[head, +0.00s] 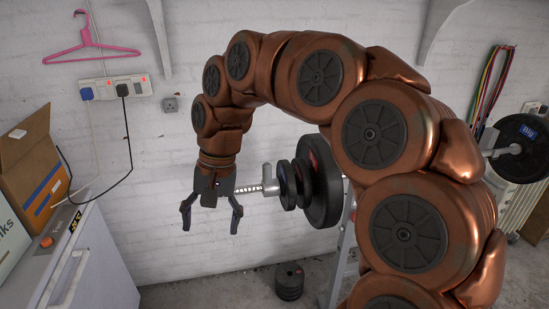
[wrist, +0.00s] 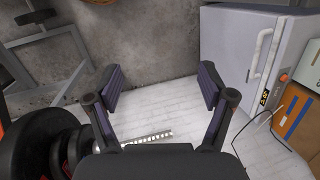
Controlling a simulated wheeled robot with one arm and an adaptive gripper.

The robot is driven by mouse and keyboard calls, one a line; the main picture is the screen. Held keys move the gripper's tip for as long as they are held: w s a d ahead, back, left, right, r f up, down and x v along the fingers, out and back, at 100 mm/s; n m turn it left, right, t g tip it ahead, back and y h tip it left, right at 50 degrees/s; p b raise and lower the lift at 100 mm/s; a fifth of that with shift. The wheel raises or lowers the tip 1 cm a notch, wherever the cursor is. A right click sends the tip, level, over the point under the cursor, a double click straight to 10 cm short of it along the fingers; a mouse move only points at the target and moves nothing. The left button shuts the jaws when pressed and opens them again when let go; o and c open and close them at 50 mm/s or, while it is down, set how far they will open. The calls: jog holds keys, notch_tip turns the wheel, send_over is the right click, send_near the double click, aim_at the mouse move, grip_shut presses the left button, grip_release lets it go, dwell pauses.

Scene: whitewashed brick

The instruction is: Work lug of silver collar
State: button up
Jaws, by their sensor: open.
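The silver collar (head: 269,180) sits on the bar's sleeve, against the outer black plates in the head view. A pale part stands up from its top, perhaps the lug; it is too small to make out. The ribbed silver bar end (head: 247,188) sticks out left of the collar. My gripper (head: 211,217) is open and empty, pointing down, left of the bar end. In the wrist view my gripper (wrist: 160,88) has its fingers wide apart. The bar end (wrist: 150,138) shows near the finger bases there, and the collar is mostly hidden.
Black weight plates (head: 319,180) are loaded on the bar right of the collar. Small plates (head: 289,281) are stacked on the floor below. A white cabinet (head: 85,262) with a cardboard box (head: 33,165) stands at left. The floor under my gripper is clear.

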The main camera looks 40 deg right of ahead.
jog(key=w+d+r+m+y, duration=0.1)
jog(key=w+d+r+m, duration=0.1)
jog(key=w+d+m, duration=0.45)
jog(key=m+t+p, duration=0.2)
jog(key=m, duration=0.8)
send_near(264, 182)
jog(key=shift+w+d+f, duration=0.1)
jog(key=shift+w+f, duration=0.1)
jog(key=shift+f, duration=0.4)
jog(key=shift+w+d+f, duration=0.1)
jog(key=shift+w+f, duration=0.1)
jog(key=shift+f, duration=0.4)
jog(key=shift+a+p+x, duration=0.2)
jog(key=shift+p+x, duration=0.65)
jog(key=shift+x, duration=3)
jog(key=c, duration=1.4)
jog(key=shift+s+d+f+t+b, duration=0.15)
jog(key=shift+t+b, duration=0.3)
jog(key=shift+b, duration=0.9)
jog(key=shift+s+d+f+t+b, duration=0.15)
jog(key=shift+t+b, duration=0.3)
jog(key=shift+b, duration=0.85)
